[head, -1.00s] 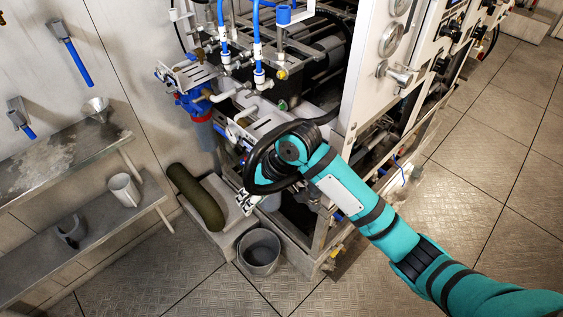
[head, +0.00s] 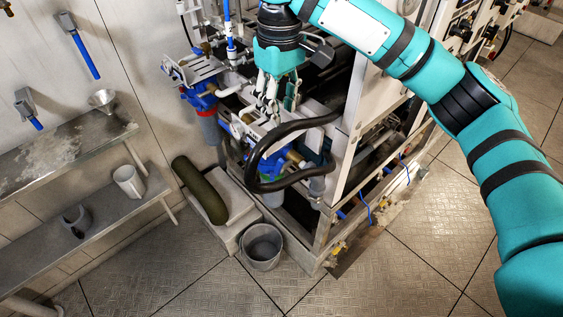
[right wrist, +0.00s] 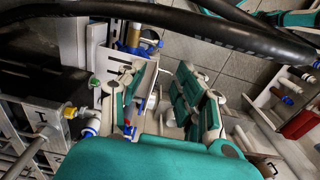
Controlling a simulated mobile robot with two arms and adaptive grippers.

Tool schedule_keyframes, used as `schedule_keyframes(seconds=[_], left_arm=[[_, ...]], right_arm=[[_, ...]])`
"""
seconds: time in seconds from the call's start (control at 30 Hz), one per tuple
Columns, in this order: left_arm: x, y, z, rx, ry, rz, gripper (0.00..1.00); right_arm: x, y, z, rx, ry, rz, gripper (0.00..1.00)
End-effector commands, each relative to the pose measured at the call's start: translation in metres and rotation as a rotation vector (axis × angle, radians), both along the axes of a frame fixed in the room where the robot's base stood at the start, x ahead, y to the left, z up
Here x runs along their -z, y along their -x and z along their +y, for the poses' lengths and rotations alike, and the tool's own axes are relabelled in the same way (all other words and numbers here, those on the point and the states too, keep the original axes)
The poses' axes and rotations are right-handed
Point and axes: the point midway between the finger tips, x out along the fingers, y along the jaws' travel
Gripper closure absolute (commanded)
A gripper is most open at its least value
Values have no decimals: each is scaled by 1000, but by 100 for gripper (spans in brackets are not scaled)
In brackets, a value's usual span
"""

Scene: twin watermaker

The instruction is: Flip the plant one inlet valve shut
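My right gripper (head: 274,108) points down over the front edge of the plant frame, just above a filter with a blue head (head: 262,160). In the right wrist view the fingers of my right gripper (right wrist: 160,92) are apart with nothing between them. I cannot tell for certain which part is the plant one inlet valve. A pipe fitting with a brass part and blue pieces (right wrist: 148,42) lies beyond the fingers in the right wrist view. The gripper and the black hose hide part of this area. My left gripper is not in view.
A thick black hose (head: 290,183) loops in front of the filter and crosses the wrist view's top. A second blue-headed filter (head: 200,98) stands to the left. A grey bucket (head: 262,247) and a dark green cylinder (head: 200,190) are below.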

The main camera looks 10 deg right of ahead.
Motion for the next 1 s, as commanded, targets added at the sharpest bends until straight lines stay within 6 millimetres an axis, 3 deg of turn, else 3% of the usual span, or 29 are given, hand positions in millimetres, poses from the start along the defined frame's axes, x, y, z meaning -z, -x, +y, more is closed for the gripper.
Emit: schedule_keyframes(seconds=[0.17,0.7,1.0], left_arm=[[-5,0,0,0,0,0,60],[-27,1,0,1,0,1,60],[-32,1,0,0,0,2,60]], right_arm=[[19,0,-1,1,3,5,67],[133,1,0,1,1,3,67],[168,0,0,1,-1,1,67]])
